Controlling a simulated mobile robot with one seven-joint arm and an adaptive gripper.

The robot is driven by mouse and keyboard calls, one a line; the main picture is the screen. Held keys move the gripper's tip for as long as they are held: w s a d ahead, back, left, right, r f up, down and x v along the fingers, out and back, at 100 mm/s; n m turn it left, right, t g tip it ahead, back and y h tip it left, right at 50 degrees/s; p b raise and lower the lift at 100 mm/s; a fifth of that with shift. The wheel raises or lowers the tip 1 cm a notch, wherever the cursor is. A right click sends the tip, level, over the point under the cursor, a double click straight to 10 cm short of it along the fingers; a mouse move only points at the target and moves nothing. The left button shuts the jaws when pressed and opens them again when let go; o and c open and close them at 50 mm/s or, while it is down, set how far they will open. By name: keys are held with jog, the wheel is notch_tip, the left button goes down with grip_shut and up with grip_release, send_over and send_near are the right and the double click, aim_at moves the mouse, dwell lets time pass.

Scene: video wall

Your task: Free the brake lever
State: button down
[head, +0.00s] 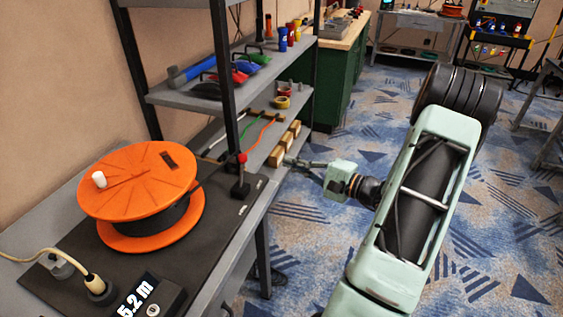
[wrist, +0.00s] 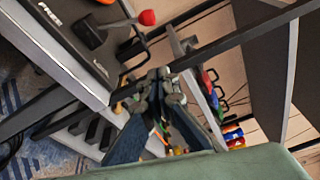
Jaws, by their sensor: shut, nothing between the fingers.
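An orange cable reel (head: 140,182) with a white knob sits on a black board (head: 190,262) on the bench. A small black lever with a red knob (head: 241,158), which looks like the brake lever, stands at the board's right edge beside the reel. In the wrist view its red knob (wrist: 147,17) shows at the upper left, apart from my fingertips. My gripper (head: 287,162) is to the right of the lever, in front of the lower shelf. In the wrist view my gripper (wrist: 160,84) has its fingertips together, with nothing between them. What holds the lever is not clear.
A grey shelf rack (head: 226,90) stands behind, its post close to the lever. Wooden blocks (head: 277,156), cables and tape lie on its lower shelf. A display box (head: 150,303) reads 5.2 m. Open carpet (head: 300,235) lies right of the bench.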

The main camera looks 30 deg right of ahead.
aim_at(246, 160)
jog(key=w+a, duration=0.6)
jog(key=a, duration=0.1)
jog(key=shift+w+a+r, duration=0.2)
jog(key=shift+w+a, duration=0.05)
jog(key=shift+w, duration=0.15)
jog(key=shift+s+a+r+n+b, duration=0.15)
jog(key=shift+s+a+n+b, duration=0.2)
jog(key=shift+b, duration=0.55)
jog(key=shift+w, duration=0.1)
jog(key=n+b, duration=0.1)
jog(key=b, duration=0.1)
jog(key=s+a+b, duration=0.1)
jog(key=b, duration=0.1)
jog(key=n+b, duration=0.1)
jog(key=b, duration=0.1)
jog(key=shift+s+a+n+t, duration=0.15)
jog(key=shift+a+n+t, duration=0.15)
jog(key=shift+n, duration=0.05)
jog(key=shift+s+a+r+n+y+b, duration=0.2)
jog(key=shift+s+a+n+b, duration=0.55)
jog(key=shift+b, duration=0.95)
jog(key=shift+s+a+r+n+y+b, duration=0.2)
jog(key=shift+s+a+n+b, duration=0.25)
jog(key=shift+a+b, duration=0.85)
jog(key=shift+s+d+b, duration=0.15)
jog(key=shift+d+b, duration=0.2)
